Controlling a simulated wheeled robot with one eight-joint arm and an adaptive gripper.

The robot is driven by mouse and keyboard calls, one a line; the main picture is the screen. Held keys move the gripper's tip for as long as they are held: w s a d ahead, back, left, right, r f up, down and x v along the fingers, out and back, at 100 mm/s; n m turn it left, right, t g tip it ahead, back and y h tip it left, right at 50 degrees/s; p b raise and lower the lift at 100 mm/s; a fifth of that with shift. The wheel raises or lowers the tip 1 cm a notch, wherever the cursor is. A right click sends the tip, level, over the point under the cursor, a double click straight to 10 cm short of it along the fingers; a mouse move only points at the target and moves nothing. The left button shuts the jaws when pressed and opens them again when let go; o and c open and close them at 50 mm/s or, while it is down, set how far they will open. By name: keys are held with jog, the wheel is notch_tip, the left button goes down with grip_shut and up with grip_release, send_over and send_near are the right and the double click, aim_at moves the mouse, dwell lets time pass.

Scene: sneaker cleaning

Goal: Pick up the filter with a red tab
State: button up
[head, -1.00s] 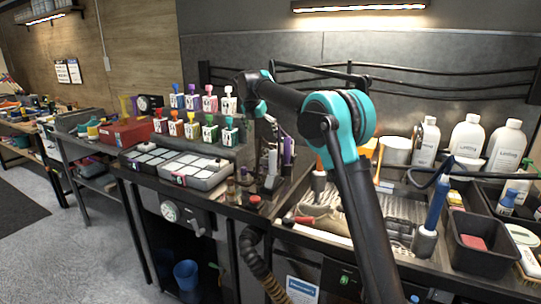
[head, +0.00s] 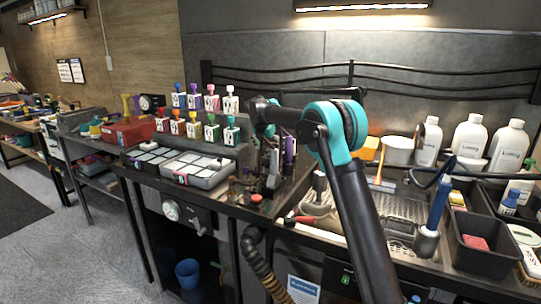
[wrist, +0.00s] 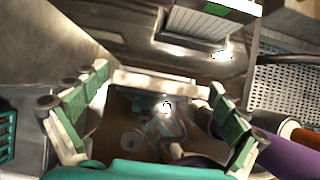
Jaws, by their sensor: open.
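In the head view, a grey tray (head: 209,181) on the left bench holds white flat panels (head: 196,165); a small reddish mark shows on its front. I cannot tell if this is the red-tabbed filter. In the wrist view, a white ribbed panel (wrist: 196,22) with a green edge strip lies beyond my fingers; no red tab is clear there. My gripper (wrist: 158,82) is open, its green-padded fingers wide apart, with nothing held between them. In the head view it hangs right of the tray, partly hidden and dark among the bench items.
A rack of white dispensers with coloured tops (head: 193,129) stands behind the tray. A red box (head: 127,132) is to its left. A purple cylinder (wrist: 275,150) is close to my right finger in the wrist view. White bottles (head: 468,139) and a black bin (head: 484,243) are at right.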

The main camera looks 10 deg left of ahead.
jog(key=c, duration=1.2)
jog(key=shift+o, duration=0.2)
notch_tip(320, 180, up, 20)
